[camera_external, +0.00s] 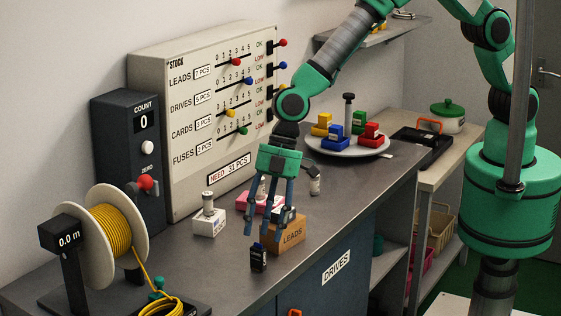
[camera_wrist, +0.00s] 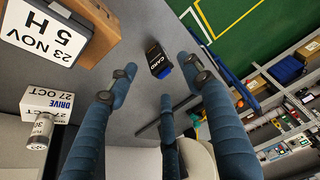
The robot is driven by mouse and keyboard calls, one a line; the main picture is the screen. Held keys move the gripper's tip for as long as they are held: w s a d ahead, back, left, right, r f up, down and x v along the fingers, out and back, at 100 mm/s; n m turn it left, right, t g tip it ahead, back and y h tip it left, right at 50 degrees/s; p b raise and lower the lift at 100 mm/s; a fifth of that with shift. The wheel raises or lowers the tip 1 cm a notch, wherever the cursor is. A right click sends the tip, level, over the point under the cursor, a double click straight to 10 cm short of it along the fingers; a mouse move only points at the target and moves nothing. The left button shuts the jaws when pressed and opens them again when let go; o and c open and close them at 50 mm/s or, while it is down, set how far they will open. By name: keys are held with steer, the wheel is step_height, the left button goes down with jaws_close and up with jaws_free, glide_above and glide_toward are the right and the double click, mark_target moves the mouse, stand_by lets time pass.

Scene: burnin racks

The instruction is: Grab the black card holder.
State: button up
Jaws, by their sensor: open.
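The black card holder (camera_external: 258,259) is a small dark block with a blue top, standing near the front edge of the grey counter. In the wrist view the card holder (camera_wrist: 155,57) shows its CARD label and blue end, beyond the gap between the fingertips. My gripper (camera_external: 267,232) points down just above and behind it, close to the LEADS box. Its blue fingers (camera_wrist: 160,85) are spread and empty in the wrist view, with the holder apart from them.
The brown LEADS box (camera_external: 289,236) stands just right of and behind the holder. A white block (camera_external: 209,222) with a cylinder and a pink block (camera_external: 246,203) stand behind. A cable reel (camera_external: 104,235) is at left. The counter edge is close in front.

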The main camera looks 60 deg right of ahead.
mark_target(259, 246)
steer(key=shift+f, duration=0.1)
steer(key=shift+x, duration=2.5)
steer(key=shift+a, duration=0.1)
steer(key=c, duration=1.3)
